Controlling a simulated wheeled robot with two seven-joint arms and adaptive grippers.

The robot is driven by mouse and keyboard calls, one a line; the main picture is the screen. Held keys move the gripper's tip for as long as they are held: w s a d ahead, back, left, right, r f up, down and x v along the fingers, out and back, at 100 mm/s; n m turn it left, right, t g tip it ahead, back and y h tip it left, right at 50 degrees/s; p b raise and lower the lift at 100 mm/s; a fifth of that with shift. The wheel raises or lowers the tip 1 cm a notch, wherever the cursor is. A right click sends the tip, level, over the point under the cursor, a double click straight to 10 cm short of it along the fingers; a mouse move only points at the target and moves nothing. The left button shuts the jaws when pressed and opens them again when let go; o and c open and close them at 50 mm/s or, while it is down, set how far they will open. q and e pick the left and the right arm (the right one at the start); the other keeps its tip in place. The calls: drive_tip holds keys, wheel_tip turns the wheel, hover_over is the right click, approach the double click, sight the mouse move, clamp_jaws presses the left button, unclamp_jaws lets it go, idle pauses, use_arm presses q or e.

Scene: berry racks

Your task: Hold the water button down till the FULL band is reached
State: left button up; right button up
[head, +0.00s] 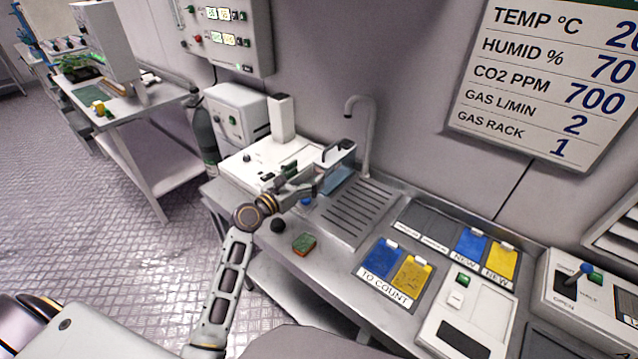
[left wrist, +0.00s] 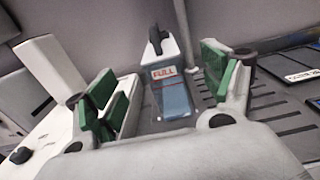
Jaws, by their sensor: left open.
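A clear container (head: 338,178) with a black handle and white top stands at the sink beneath the grey tap (head: 360,125). In the left wrist view the container (left wrist: 172,100) carries a FULL label with red lettering, and its lower part looks blue; I cannot tell the exact water level against the band. A blue button (head: 306,202) shows at the counter's edge, just below my left gripper (head: 302,186). The left wrist view shows that gripper (left wrist: 165,95) open and empty, its green pads wide apart. I cannot tell whether it touches the button. My right gripper is out of view.
A black knob (head: 278,225) and a green-and-orange sponge (head: 304,243) sit on the counter front. The ribbed drainboard (head: 355,212) is bare. A white machine (head: 265,160) stands left of the sink; blue and yellow cards (head: 381,258) lie to the right.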

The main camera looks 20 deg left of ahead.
use_arm(q)
clamp_jaws()
idle(0.3)
idle(1.2)
